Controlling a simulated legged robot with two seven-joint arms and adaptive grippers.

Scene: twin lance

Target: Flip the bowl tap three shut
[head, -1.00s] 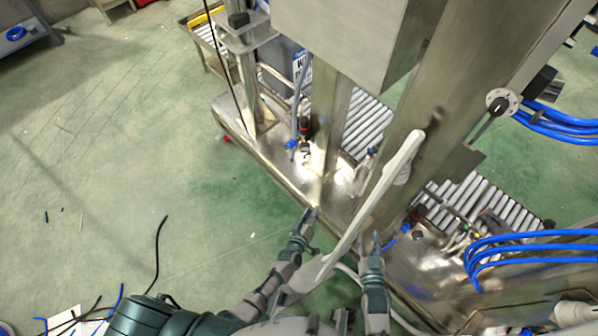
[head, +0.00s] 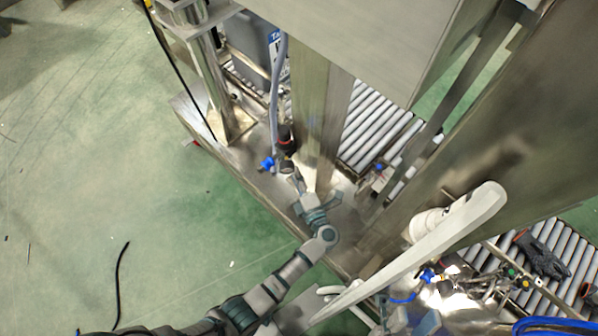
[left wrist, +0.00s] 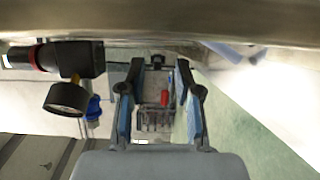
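A blue tap handle (head: 268,163) sits beside a dark regulator with a red ring (head: 285,137) and a round gauge (head: 287,166). No number is readable on it, so I cannot tell whether this is tap three. My left gripper (head: 315,192) is just below and right of this group, fingers apart and empty. In the left wrist view, the gauge (left wrist: 67,97) and blue handle (left wrist: 93,108) are left of the open fingers, outside them. A small red part (left wrist: 165,97) shows beyond, between the fingertips. My right gripper (head: 420,318) is at the bottom edge, partly hidden; its fingers are unclear.
A steel post (head: 320,120) stands right beside the left gripper. A pale bar (head: 430,245) crosses at the right. Other fittings with a blue handle (head: 428,275) are at lower right. Roller conveyors (head: 375,130) lie behind.

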